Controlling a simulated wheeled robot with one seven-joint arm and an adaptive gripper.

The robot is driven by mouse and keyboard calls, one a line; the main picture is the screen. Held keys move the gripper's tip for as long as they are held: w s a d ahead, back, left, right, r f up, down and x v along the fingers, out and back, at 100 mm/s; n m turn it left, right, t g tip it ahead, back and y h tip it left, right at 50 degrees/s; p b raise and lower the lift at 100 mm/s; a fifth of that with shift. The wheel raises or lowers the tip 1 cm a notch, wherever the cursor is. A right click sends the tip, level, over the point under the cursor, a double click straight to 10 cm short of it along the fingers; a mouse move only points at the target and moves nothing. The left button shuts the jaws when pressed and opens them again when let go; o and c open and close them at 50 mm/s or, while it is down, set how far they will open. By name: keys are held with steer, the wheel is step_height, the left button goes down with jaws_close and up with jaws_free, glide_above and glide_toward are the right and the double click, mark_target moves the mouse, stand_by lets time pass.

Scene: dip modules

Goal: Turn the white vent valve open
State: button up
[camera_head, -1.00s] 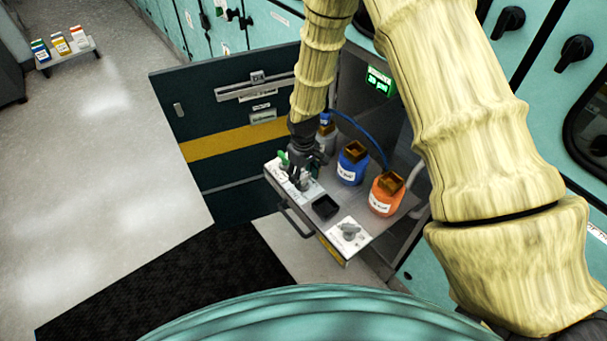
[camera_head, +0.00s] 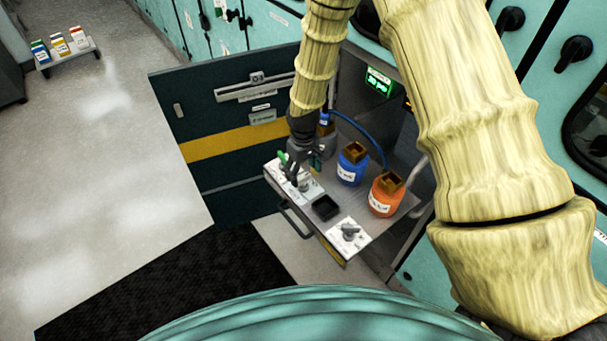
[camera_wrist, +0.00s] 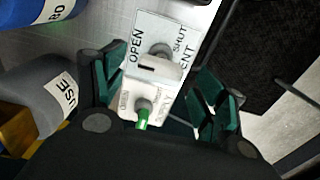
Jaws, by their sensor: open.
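The white vent valve (camera_wrist: 154,66) sits on a pale plate (camera_wrist: 166,28) lettered OPEN, SHUT and what reads as VENT in the wrist view. Its light handle is a block with a dark slot mark, and it lies between my gripper's spread green-padded fingers. My gripper (camera_wrist: 162,92) is open, with a gap visible to the finger pads. A second small plate with a green handle (camera_wrist: 143,118) is beside the vent valve, nearer my palm. In the head view, my gripper (camera_head: 297,164) is over the valve plates (camera_head: 293,196) at the left end of the pulled-out shelf.
On the shelf (camera_head: 331,180) stand a blue bottle (camera_head: 350,170), an orange bottle (camera_head: 384,199), a grey bottle (camera_wrist: 42,87) and a black tray (camera_head: 325,208). Another valve plate (camera_head: 358,243) with a grey knob is at the front right. The open cabinet door (camera_head: 205,110) stands behind left.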

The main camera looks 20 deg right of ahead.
mark_target(304, 176)
step_height(304, 176, up, 10)
stand_by(0.5)
stand_by(0.4)
